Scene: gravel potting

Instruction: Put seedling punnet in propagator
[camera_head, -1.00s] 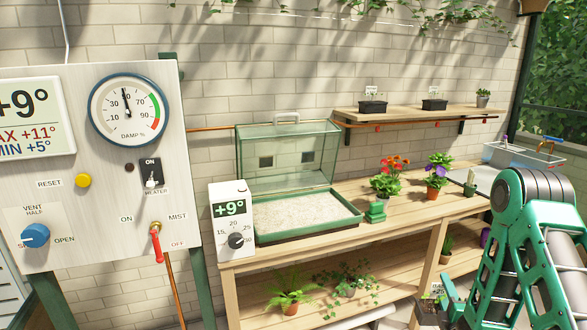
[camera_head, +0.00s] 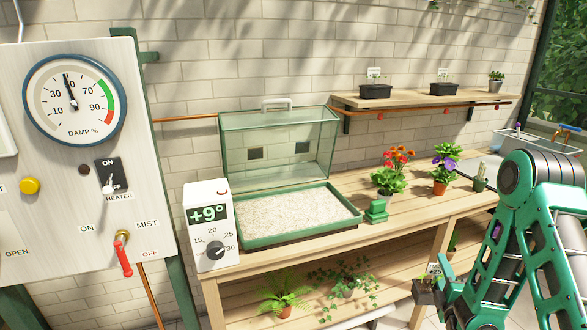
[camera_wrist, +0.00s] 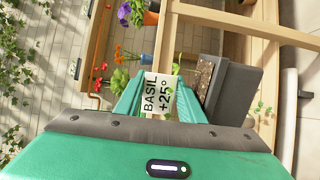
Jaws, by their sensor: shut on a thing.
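The seedling punnet (camera_head: 425,292) is a small dark pot with a white label; it also shows in the wrist view (camera_wrist: 232,88), where the label reads BASIL +25°. My gripper (camera_head: 445,290) is shut on it, low at the right, in front of the bench; its green fingers (camera_wrist: 168,105) show in the wrist view. The propagator (camera_head: 262,242) is a green tray with pale gravel on the bench. Its clear cover (camera_head: 278,145) stands raised at the tray's back, leaving the front open. My gripper is to the right of the propagator and lower.
A thermostat box (camera_head: 209,225) reading +9° stands left of the tray. Green blocks (camera_head: 376,211) and flowering pots (camera_head: 388,180) stand to its right. Two dark punnets (camera_head: 375,91) (camera_head: 444,90) sit on the wall shelf. A control panel (camera_head: 80,160) is at the left.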

